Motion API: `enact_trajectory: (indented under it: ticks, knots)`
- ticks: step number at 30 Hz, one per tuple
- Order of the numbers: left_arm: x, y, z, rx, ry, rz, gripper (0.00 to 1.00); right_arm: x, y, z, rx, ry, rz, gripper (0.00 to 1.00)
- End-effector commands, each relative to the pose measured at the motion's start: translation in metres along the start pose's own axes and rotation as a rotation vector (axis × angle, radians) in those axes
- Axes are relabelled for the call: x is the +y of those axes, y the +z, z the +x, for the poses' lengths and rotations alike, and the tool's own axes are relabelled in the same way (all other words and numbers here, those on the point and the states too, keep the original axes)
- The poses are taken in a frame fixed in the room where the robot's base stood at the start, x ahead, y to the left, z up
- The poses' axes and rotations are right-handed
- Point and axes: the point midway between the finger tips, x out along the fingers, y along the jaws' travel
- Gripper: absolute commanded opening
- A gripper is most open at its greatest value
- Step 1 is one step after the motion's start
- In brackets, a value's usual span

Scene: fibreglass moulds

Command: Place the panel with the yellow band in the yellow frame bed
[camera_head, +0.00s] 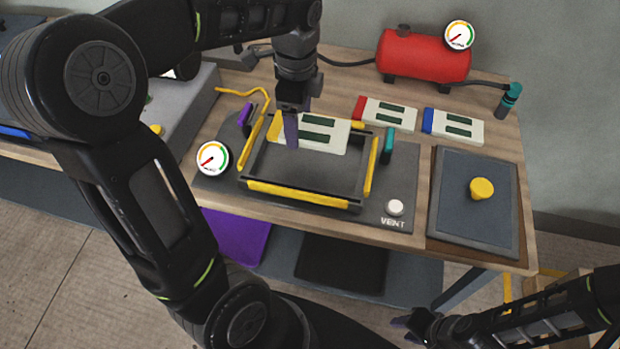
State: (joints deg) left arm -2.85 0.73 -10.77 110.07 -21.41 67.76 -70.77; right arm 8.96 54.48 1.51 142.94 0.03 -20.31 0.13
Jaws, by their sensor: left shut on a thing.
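The white panel with the yellow band (325,134) has two dark green strips and its yellow band at the left end. My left gripper (291,128) points down and is shut on this panel near its yellow end. The panel covers part of the back rail of the yellow frame bed (310,194), a dark rectangular frame with yellow bars on its sides. The front of the bed is empty. I cannot tell how far the panel is above the bed. My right gripper (407,329) is low at the bottom right, away from the bench, with its fingers apart and empty.
Red-banded (385,113) and blue-banded panels (453,126) lie behind right. A teal clamp (388,146) and purple clamp (244,114) flank the bed. A gauge (212,158), VENT button (395,207), dark plate with yellow knob (481,188) and red tank (424,55) surround it.

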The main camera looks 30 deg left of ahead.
Motion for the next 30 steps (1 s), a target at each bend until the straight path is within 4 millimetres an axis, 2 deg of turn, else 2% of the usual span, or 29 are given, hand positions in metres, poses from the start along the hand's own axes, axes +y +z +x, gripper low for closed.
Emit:
enact_trajectory:
  ticks: [9,21,30]
  knots:
    - [0.000,0.000,0.002,0.000,0.001,0.000,0.32,-0.001,0.000,-0.001,0.000,0.000,0.000,0.36]
    - [0.000,0.000,0.060,0.000,0.003,-0.001,0.32,-0.002,0.000,-0.005,-0.001,0.002,0.001,0.36]
    - [-0.001,0.000,0.062,0.001,0.000,-0.001,0.32,-0.001,0.001,-0.005,-0.002,0.003,0.002,0.36]
